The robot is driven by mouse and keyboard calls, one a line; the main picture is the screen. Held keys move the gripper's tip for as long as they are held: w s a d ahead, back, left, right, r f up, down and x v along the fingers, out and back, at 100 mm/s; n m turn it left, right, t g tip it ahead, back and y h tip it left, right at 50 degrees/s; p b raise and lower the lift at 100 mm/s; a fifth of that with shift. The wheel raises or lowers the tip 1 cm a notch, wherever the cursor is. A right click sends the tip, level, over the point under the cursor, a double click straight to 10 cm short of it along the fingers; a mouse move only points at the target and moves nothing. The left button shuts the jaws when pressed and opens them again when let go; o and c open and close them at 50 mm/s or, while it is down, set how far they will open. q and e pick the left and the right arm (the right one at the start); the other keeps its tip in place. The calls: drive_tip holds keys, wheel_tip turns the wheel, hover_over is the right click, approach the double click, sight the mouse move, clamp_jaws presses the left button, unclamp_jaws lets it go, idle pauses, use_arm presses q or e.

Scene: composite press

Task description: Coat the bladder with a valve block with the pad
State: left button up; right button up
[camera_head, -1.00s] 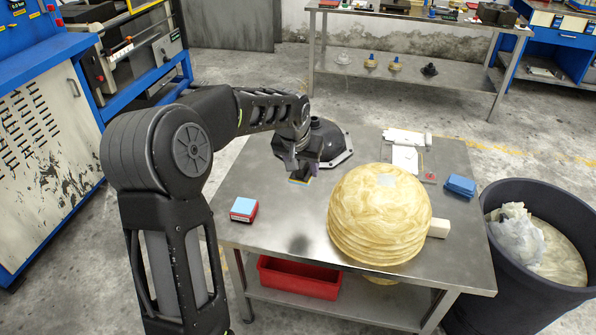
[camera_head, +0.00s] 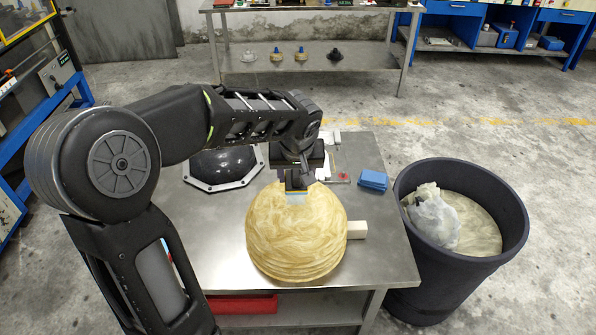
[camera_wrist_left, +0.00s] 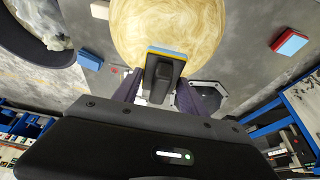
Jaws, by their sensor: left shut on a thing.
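The bladder (camera_head: 296,240) is a large, pale yellow, rounded body with ribbed lower sides on the metal table. A cream block (camera_head: 357,229) sticks out at its right side and looks like the valve block. My left gripper (camera_head: 297,184) is at the bladder's upper far edge, shut on the pad's black handle. In the left wrist view the gripper (camera_wrist_left: 158,92) holds the pad (camera_wrist_left: 166,53), which has a blue and yellow edge, in front of the bladder (camera_wrist_left: 170,22). I cannot tell whether the pad touches it. My right gripper is out of view.
A black dome with an octagonal flange (camera_head: 222,168) lies at the table's back left. Blue folded cloths (camera_head: 373,179) lie at the back right. A dark bin (camera_head: 412,238) stands right of the table. A red and blue block (camera_wrist_left: 288,42) shows in the left wrist view.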

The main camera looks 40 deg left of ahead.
sight(296, 198)
use_arm(q)
drive_tip(key=shift+f, duration=0.1)
drive_tip(key=shift+f+b, duration=1.8)
drive_tip(key=shift+f, duration=1)
drive_tip(key=shift+f+b, duration=0.6)
drive_tip(key=shift+w+a, duration=0.1)
drive_tip(key=shift+w+a+r, duration=0.1)
drive_tip(key=shift+w+a, duration=0.35)
drive_tip(key=shift+w, duration=0.15)
drive_tip(key=shift+w+a, duration=0.1)
